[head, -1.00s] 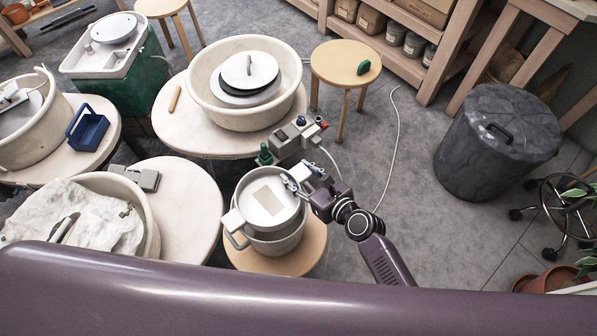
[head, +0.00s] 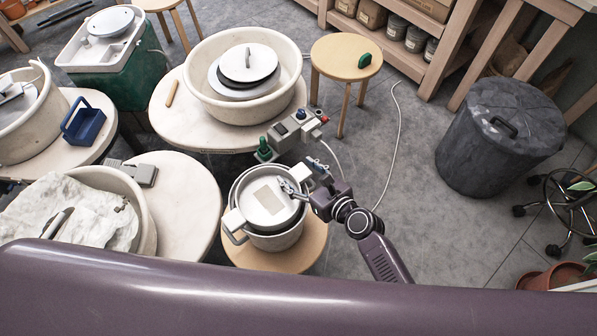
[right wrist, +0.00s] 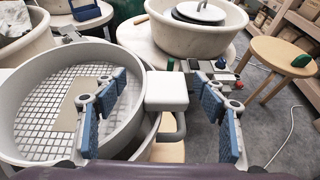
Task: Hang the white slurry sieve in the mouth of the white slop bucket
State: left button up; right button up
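The white slurry sieve (head: 265,203), with a grid mesh and a beige patch, sits level in the mouth of the white slop bucket (head: 276,241). The bucket's rim shows around it, and one sieve lug lies over the rim at the left. In the right wrist view, the sieve (right wrist: 45,115) fills the left half and partly hides the bucket (right wrist: 148,140). My right gripper (head: 304,184) is at the sieve's right lug. In the wrist view, its blue-padded fingers (right wrist: 162,105) stand wide apart on either side of that lug (right wrist: 167,90). My left gripper is not in view.
The bucket stands on a round wooden stool (head: 309,254). A grey control box (head: 290,130) is close behind the gripper. Round tables with basins (head: 206,90) stand behind and left. Floor to the right is open up to a dark bin (head: 465,150).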

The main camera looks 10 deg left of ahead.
jog(key=v, duration=1.2)
dwell(0.3)
